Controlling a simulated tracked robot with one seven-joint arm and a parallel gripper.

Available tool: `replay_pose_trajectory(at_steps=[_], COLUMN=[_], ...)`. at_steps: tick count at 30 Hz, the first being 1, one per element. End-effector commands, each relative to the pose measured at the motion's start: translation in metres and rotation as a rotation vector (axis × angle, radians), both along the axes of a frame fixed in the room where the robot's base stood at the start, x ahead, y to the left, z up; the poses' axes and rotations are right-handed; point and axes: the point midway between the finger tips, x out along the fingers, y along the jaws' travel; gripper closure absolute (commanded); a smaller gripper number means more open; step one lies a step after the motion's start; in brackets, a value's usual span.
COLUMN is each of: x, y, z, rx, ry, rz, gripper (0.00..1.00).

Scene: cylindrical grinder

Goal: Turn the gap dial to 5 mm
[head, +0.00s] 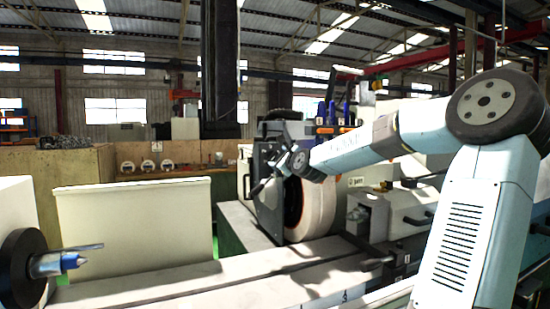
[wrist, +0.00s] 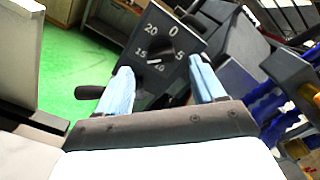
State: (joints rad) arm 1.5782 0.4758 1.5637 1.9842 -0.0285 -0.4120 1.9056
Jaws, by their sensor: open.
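The gap dial (wrist: 161,50) is a dark round knob on a dark grey panel (wrist: 192,36), seen between my fingers in the wrist view. White numbers 0, 5, 10, 15 and 20 ring it. A small white mark shows at its lower side, near the 10 and 15; its exact reading is too small to tell. My gripper (wrist: 160,64) is open, its two light blue fingers on either side of the dial in the picture. They look apart from it, with nothing between them. In the head view my gripper (head: 257,188) is small beside the dark grinder housing, and the dial cannot be made out.
A black handle (wrist: 90,92) sticks out left of my fingers. Blue and orange parts (wrist: 290,105) lie close on the right. The large grinding wheel (head: 318,208) stands right of the housing. A cream panel (head: 135,235) stands at left, behind the machine bed (head: 190,280).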

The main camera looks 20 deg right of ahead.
Motion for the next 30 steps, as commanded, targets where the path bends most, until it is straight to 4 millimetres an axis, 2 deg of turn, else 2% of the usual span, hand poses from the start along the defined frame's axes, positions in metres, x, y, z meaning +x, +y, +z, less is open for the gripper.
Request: replay_pose_trajectory(at_steps=[18, 30], x=[0.048, 0.056], y=[0.000, 0.000], z=[0.000, 0.000], rx=[0.001, 0.000], ry=[0.001, 0.000], rz=[0.001, 0.000], gripper=[0.31, 0.31])
